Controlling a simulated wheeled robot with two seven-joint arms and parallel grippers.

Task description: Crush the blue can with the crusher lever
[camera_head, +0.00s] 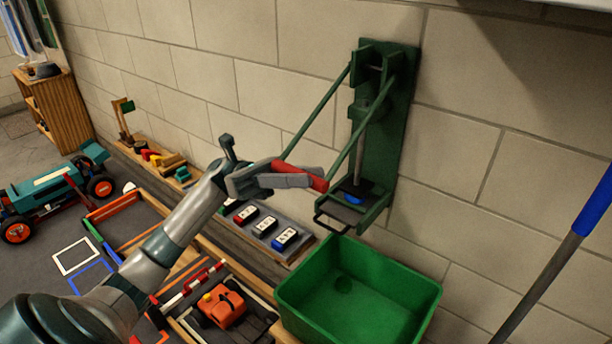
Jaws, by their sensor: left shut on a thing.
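The green crusher (389,150) is mounted on the block wall right of centre. Its two green lever bars (372,125) slope down to the left toward a red handle (313,182). My left gripper (292,180) is shut on this red handle, with the lever pulled low. The crusher's ram reaches down to its bottom holder. A short blue piece of the can (354,199) shows there under the ram; it looks low and flat, and part of it is hidden by the crusher's parts. My right gripper is not in view.
A green bin (358,295) stands below the crusher and looks empty. Left of it is a shelf with several small labelled blocks (265,226). A toy car (56,190) and an orange object (222,303) lie further left. A blue-handled pole (560,255) leans at the right.

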